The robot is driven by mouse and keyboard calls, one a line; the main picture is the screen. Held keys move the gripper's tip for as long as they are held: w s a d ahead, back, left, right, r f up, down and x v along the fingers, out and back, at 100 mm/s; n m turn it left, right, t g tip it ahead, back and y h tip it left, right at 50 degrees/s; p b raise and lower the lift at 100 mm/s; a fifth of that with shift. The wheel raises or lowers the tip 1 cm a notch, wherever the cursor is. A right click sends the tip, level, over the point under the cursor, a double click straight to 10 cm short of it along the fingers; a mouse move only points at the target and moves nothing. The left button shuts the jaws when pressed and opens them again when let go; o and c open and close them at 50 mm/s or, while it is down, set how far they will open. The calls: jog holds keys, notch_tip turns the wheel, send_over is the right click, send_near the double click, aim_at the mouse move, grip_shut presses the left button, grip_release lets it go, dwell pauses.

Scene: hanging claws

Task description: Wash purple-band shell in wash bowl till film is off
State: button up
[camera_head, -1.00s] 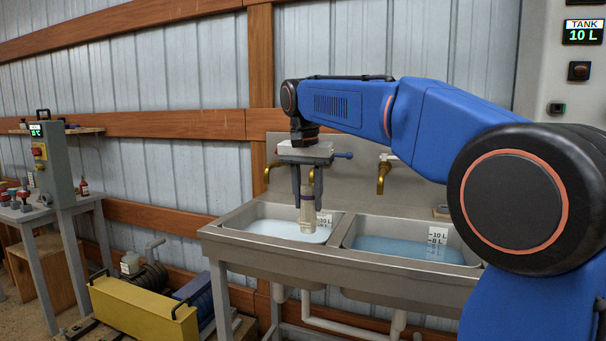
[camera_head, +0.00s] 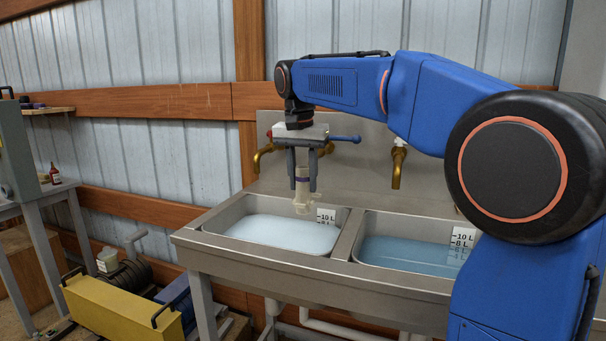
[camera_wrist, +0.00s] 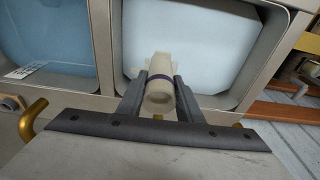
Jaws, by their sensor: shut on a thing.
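My gripper (camera_head: 302,172) points down over the left bowl of the steel sink and is shut on the purple-band shell (camera_head: 302,198). The shell is a pale cream tube with a dark purple band, held upright. It also shows in the wrist view (camera_wrist: 159,97), between the two fingers (camera_wrist: 160,92). Its lower end is over the left bowl (camera_head: 232,213), which holds whitish, cloudy water; I cannot tell whether it touches the water. The right bowl (camera_head: 400,268) holds clearer blue water. I cannot make out any film on the shell.
A divider (camera_head: 346,236) parts the bowls. A yellow box (camera_head: 120,310) is on the floor at left, and a bench (camera_head: 60,190) stands at far left.

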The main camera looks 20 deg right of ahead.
notch_tip(320, 180, down, 17)
dwell(1.6)
jog(key=shift+r, duration=0.25)
dwell(0.4)
jog(key=shift+r, duration=0.4)
jog(key=shift+f, duration=0.25)
jog(key=shift+f, duration=0.35)
jog(key=shift+r, duration=0.1)
dwell(0.6)
jog(key=shift+r, duration=0.45)
jog(key=shift+f, duration=0.25)
